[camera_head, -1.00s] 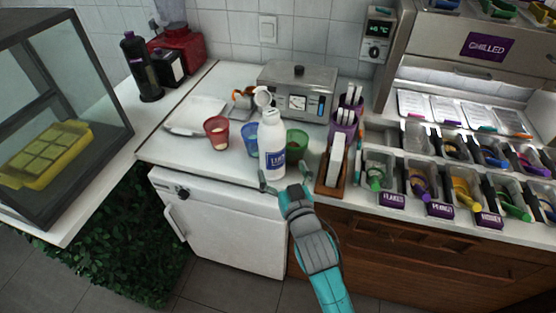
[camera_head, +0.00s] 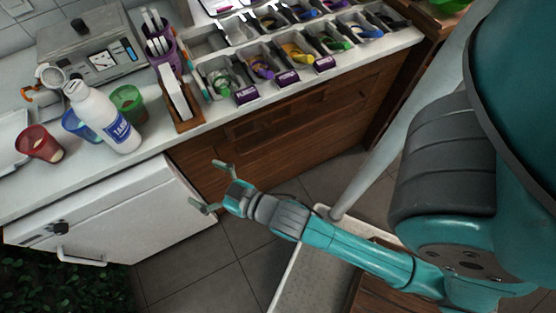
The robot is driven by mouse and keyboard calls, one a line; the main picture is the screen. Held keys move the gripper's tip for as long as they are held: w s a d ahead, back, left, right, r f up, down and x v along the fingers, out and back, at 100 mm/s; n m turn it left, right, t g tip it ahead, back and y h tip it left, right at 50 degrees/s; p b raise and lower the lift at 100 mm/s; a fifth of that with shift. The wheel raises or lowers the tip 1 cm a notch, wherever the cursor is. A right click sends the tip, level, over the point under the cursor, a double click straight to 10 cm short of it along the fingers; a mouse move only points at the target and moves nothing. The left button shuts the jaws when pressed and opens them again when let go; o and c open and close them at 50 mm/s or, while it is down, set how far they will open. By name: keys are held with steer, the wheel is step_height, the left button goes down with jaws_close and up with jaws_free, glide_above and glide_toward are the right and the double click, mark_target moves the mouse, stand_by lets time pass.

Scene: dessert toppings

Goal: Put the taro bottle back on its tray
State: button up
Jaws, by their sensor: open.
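The taro bottle (camera_head: 104,116) is white with a blue label, only partly legible. It stands upright on the white counter (camera_head: 75,182), in front of a blue cup and a green cup. My gripper (camera_head: 208,186) is open and empty. It is out in front of the counter, to the right of the bottle and lower in the picture, clear of it. A white tray-like piece (camera_head: 9,128) is cut off at the left edge. I cannot tell whether it is the bottle's tray.
A red cup (camera_head: 40,144), a blue cup (camera_head: 76,125) and a green cup (camera_head: 130,103) stand around the bottle. A wooden holder (camera_head: 183,118) is to the right, then topping bins (camera_head: 222,80). A white fridge (camera_head: 125,222) is below. The floor (camera_head: 190,280) near my gripper is partly clear.

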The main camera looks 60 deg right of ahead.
steer(key=s+r+g, duration=0.1)
steer(key=s, duration=2.2)
steer(key=shift+s+d+g, duration=0.2)
steer(key=shift+g, duration=0.1)
steer(key=shift+s+r, duration=0.2)
steer(key=shift+s, duration=0.15)
steer(key=shift+c, duration=0.7)
steer(key=shift+s+r, duration=0.1)
steer(key=shift+s, duration=0.05)
steer(key=c, duration=0.4)
